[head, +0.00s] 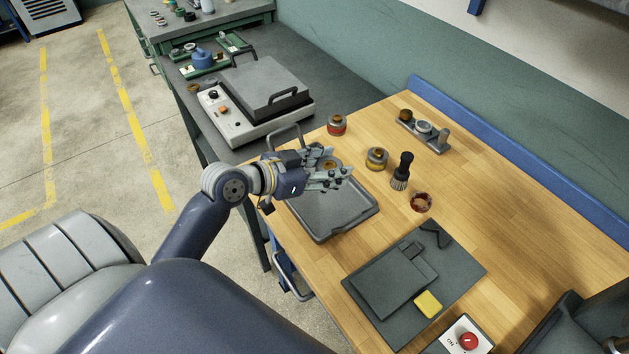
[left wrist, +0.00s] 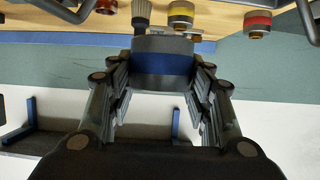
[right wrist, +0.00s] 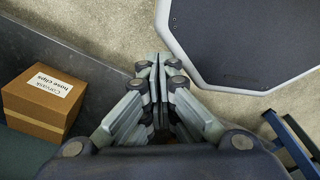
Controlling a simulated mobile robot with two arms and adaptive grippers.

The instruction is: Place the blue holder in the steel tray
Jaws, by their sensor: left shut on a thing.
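My left gripper (head: 333,174) is over the far part of the steel tray (head: 335,215) in the head view. It is shut on the blue holder (left wrist: 162,62), whose blue band and dark grey rim show between the fingers in the left wrist view. In the head view the holder is mostly hidden by the fingers, and only a brownish round part shows. I cannot tell whether the holder touches the tray floor. The tray lies at the table's left edge. My right gripper (right wrist: 158,75) has its fingers together and empty, away from the tray.
A red-banded holder (head: 337,125), a yellow-banded holder (head: 377,158), a brush (head: 402,172) and a brown ring (head: 421,202) stand close to the tray. A dark mat (head: 455,267) lies nearer. A cardboard box (right wrist: 44,100) shows in the right wrist view.

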